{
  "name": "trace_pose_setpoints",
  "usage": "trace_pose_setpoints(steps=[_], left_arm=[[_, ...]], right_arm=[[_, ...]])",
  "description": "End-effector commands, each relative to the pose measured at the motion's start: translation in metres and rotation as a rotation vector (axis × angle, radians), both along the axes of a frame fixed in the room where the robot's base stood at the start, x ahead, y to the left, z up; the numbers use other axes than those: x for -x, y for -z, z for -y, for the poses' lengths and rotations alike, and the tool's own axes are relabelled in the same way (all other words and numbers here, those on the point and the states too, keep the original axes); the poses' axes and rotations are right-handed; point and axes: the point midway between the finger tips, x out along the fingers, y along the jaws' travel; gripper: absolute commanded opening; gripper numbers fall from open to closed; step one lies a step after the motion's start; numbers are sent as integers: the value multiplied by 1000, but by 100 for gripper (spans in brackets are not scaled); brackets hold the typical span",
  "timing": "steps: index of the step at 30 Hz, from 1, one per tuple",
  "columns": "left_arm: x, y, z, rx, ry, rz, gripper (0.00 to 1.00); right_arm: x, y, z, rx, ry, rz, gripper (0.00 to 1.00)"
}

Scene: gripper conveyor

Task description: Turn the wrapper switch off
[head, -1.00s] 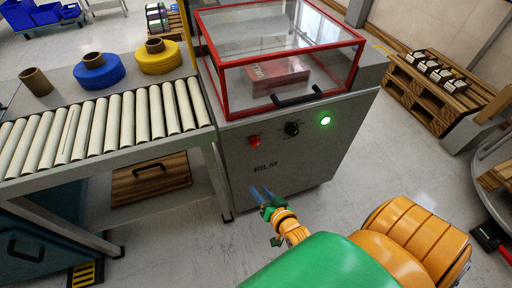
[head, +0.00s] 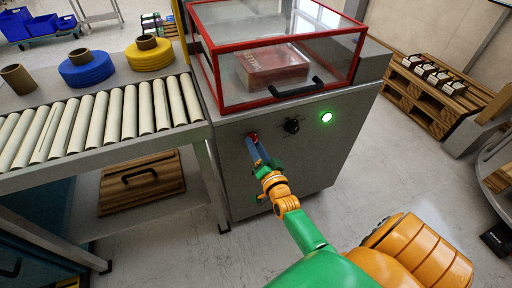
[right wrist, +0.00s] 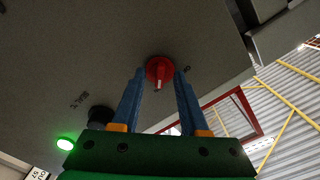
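The wrapper is a grey cabinet (head: 280,175) with a red-framed clear lid. Its red rotary switch (head: 253,135) is on the front panel, partly covered by my fingers in the head view. In the right wrist view, the red switch (right wrist: 159,70) shows a pale mark on its handle. My right gripper (head: 257,146) is at the panel. In the right wrist view, its two blue fingers (right wrist: 159,80) are open, one on each side of the switch, with gaps visible. Whether the tips touch the panel cannot be told. My left gripper is not in view.
A black knob (head: 291,126) and a lit green lamp (head: 327,118) sit right of the switch. A black handle (head: 296,88) juts from the lid. A roller conveyor (head: 100,120) adjoins on the left.

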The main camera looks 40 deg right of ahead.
Motion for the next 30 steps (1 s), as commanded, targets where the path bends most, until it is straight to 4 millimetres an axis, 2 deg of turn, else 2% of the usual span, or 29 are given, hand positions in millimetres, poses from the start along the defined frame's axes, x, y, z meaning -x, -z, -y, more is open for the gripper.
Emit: trace_pose_setpoints(steps=[1,3,5,20,30], left_arm=[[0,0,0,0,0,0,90],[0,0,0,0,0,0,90],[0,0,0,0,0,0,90],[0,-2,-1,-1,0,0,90],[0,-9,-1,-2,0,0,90]], right_arm=[[0,0,0,0,0,0,33],[0,0,0,0,0,0,14],[0,0,0,0,0,0,0],[0,0,0,67,-1,-18,0],[0,0,0,333,0,-82,0]])
